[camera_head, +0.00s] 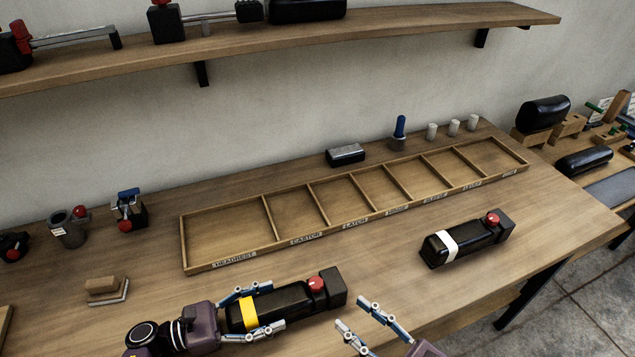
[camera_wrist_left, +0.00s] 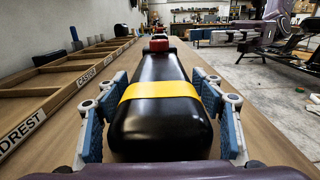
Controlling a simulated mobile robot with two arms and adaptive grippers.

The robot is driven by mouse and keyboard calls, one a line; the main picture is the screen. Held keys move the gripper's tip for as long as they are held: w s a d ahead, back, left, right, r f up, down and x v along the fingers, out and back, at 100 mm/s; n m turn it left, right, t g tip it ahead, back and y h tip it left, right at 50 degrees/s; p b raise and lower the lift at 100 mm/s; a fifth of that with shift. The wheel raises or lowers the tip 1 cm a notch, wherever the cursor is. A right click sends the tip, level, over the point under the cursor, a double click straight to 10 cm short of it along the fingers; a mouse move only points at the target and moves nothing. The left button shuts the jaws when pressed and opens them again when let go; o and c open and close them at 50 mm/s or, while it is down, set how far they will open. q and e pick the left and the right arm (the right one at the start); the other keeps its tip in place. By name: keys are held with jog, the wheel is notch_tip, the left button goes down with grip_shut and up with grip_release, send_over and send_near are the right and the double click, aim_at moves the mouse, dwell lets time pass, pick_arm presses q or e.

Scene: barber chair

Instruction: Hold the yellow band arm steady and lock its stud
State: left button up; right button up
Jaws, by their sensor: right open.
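The yellow band arm is a black padded armrest (camera_head: 272,308) with a yellow band (camera_head: 249,312), lying on the bench at front centre. Its stud, a red knob (camera_head: 317,284), is on top near the far end; it also shows in the left wrist view (camera_wrist_left: 159,37). My left gripper (camera_head: 265,308) has one finger along each long side of the padded arm, behind and around the band, and looks shut on it. My right gripper (camera_head: 352,314) is open and empty, just right of the padded arm and apart from it.
A similar black arm with a white band (camera_head: 448,244) lies to the right. A labelled wooden tray with empty compartments (camera_head: 345,222) runs behind. A sanding-block-like piece (camera_head: 106,290) lies at left.

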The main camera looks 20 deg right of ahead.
pick_arm(q)
jog(key=shift+o, duration=1)
